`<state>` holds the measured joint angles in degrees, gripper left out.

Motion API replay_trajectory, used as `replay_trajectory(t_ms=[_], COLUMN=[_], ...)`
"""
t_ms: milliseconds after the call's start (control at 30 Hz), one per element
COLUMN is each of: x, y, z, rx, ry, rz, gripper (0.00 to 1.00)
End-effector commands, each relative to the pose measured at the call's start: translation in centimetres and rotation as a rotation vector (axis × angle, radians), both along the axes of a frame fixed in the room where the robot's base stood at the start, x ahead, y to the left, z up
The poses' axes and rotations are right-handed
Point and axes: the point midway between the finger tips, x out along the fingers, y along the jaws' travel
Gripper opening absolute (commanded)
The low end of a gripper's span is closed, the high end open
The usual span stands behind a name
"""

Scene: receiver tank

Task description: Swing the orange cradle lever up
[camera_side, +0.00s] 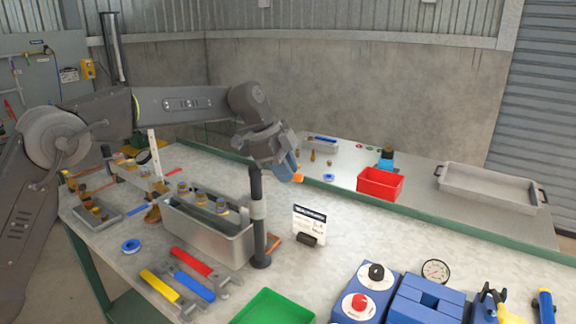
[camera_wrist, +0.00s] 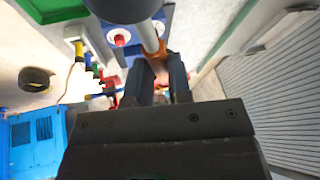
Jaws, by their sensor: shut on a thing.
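My gripper (camera_side: 294,173) is in the middle of the side view, above the bench and right of the top of a dark upright post (camera_side: 257,188) with a pale collar. A small orange piece, seemingly the orange cradle lever (camera_side: 299,178), shows at its fingertips. In the wrist view the two dark fingers (camera_wrist: 160,75) close around the orange part (camera_wrist: 161,52), beside a pale rod (camera_wrist: 148,36). The gripper is shut on it. The fingers and wrist hide most of the lever, so its full length and angle cannot be told.
A metal tray with brass fittings (camera_side: 232,249) stands left of the post. A white sign (camera_side: 309,222) stands to its right. A red bin (camera_side: 380,184) and a grey tray (camera_side: 485,191) sit on the back bench. A green bin (camera_side: 272,308) and blue blocks (camera_side: 425,299) are in front.

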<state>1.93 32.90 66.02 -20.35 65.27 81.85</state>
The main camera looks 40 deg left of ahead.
Motion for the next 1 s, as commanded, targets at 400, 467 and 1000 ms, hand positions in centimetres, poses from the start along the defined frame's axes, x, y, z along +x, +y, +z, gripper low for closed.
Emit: replay_trajectory(t_ms=[400,467,1000], x=[-3.0,-3.5,-6.4], y=[-0.1,0.0,1.5], z=[0.2,0.2,0.2], rx=[-0.005,-0.004,-0.002], ry=[0.000,-0.001,-0.001], rz=[-0.396,-0.453,-0.903], gripper=[0.00,0.00,0.00])
